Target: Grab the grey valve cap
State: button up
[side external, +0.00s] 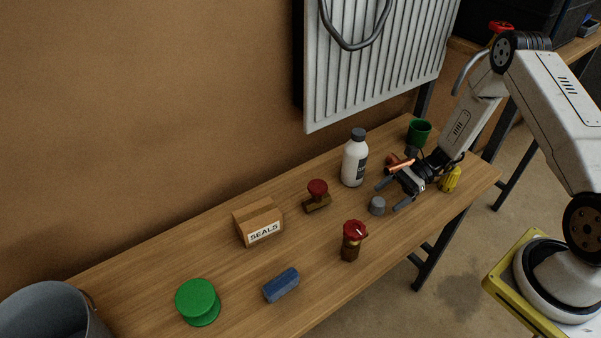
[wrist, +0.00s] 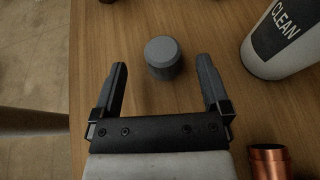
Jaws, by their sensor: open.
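The grey valve cap (side external: 377,206) stands upright on the wooden bench, just beyond my gripper in the side view. In the wrist view the grey valve cap (wrist: 163,58) sits ahead of the fingertips, near the middle of the gap between them. My gripper (side external: 390,197) is open and empty, with one finger on each side of the line to the cap. It also shows in the wrist view (wrist: 162,68). No contact between the fingers and the cap shows.
A white bottle (side external: 354,160) marked CLEAN stands near the gripper, right in the wrist view (wrist: 283,40). A copper piece (wrist: 268,162) is close by. A red-topped brass valve (side external: 352,240), another red-handled valve (side external: 317,195), a SEALS box (side external: 259,222), a blue block (side external: 281,286) and a green lid (side external: 198,301) are spread along the bench.

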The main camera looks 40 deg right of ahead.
aim_at(374, 203)
jog(key=shift+x, duration=2.25)
jog(key=shift+w+d+f, duration=0.1)
jog(key=shift+f, duration=0.05)
grip_shut()
jog(key=shift+r, duration=0.8)
jog(key=s+r, duration=1.1)
jog(key=s, duration=0.3)
jog(key=shift+a+r, duration=0.2)
jog(key=shift+a, duration=0.2)
